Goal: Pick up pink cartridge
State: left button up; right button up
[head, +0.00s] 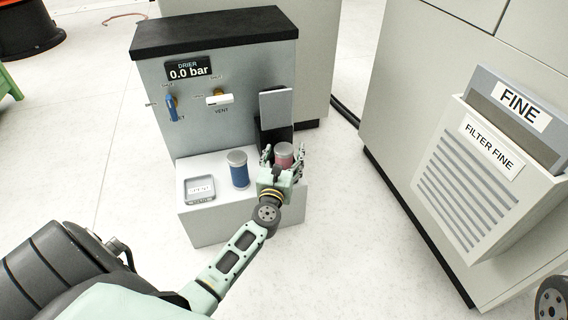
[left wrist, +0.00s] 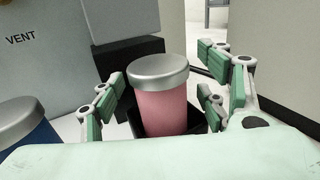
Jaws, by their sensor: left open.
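The pink cartridge (head: 284,155) stands upright with a silver cap, in front of the drier's dark recess. In the left wrist view the pink cartridge (left wrist: 161,103) rises from a black holder (left wrist: 207,122). My left gripper (head: 283,160) is open, with its fingers on either side of the cartridge. In the left wrist view, green-padded fingers of the left gripper (left wrist: 165,95) show left and right of it, with a visible gap on the right. Whether the left fingers touch it I cannot tell. My right gripper is not in view.
A blue cartridge (head: 238,169) with a silver cap stands to the left on the white ledge (head: 215,215). A small labelled tray (head: 200,189) lies further left. The drier (head: 214,75) reads 0.0 bar. A filter cabinet (head: 470,180) stands at the right.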

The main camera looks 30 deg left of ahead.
pick_arm(q)
jog(key=shift+c, duration=0.4)
jog(key=c, duration=1.5)
jog(key=shift+c, duration=0.2)
jog(key=shift+r, duration=0.15)
